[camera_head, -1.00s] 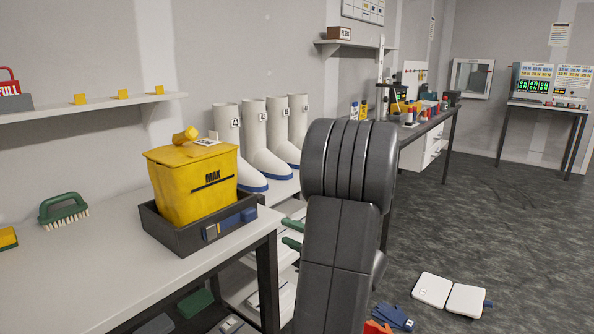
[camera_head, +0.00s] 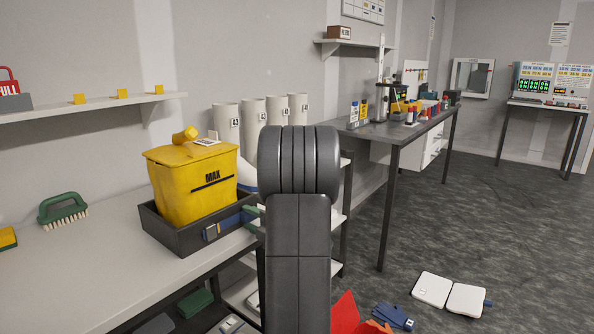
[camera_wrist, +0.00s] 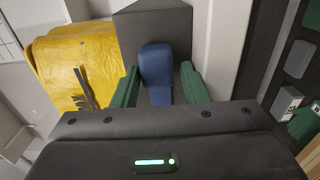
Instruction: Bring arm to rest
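My gripper (camera_wrist: 157,76) has two green fingers, spread apart, in the wrist view. A blue object (camera_wrist: 155,62) shows between and just beyond them, against a dark grey surface, with gaps on both sides. I cannot tell its exact distance. In the head view my arm stands upright in the middle and hides most of the gripper. Only a bit of green shows beside the tray's right end.
A yellow bin marked MAX (camera_head: 196,182) sits in a dark tray (camera_head: 180,238) on the left bench (camera_head: 85,275). A green brush (camera_head: 62,210) lies left. White boots (camera_head: 228,120) stand behind my arm. Blue gloves (camera_head: 394,317) and a white two-part item (camera_head: 448,294) lie on the floor.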

